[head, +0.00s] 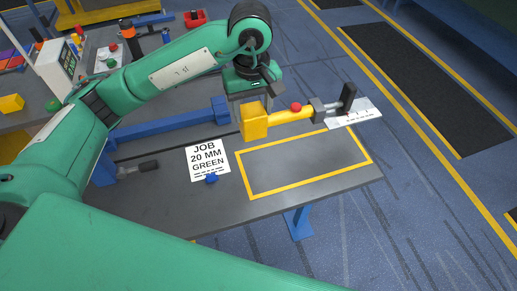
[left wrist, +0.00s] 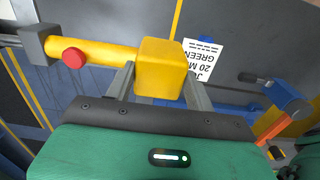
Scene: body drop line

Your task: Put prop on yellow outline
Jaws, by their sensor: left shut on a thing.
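The prop is a yellow bar with a yellow block (head: 254,122) at one end, a red knob on top and a grey piece at the far end. It also shows in the left wrist view (left wrist: 160,62). My left gripper (head: 248,97) is shut on the yellow block, with a finger on each side of it in the left wrist view. The prop lies along the far side of the yellow outline (head: 307,185), which is a bare rectangle on the grey table. I cannot tell whether the prop touches the table. My right gripper is not in view.
A white card reading "JOB 20 MM GREEN" (head: 207,158) lies left of the outline, with a small blue piece (head: 211,179) at its edge. A dark-handled tool (head: 140,168) lies further left. A white marked plate (head: 358,114) is at the table's far right.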

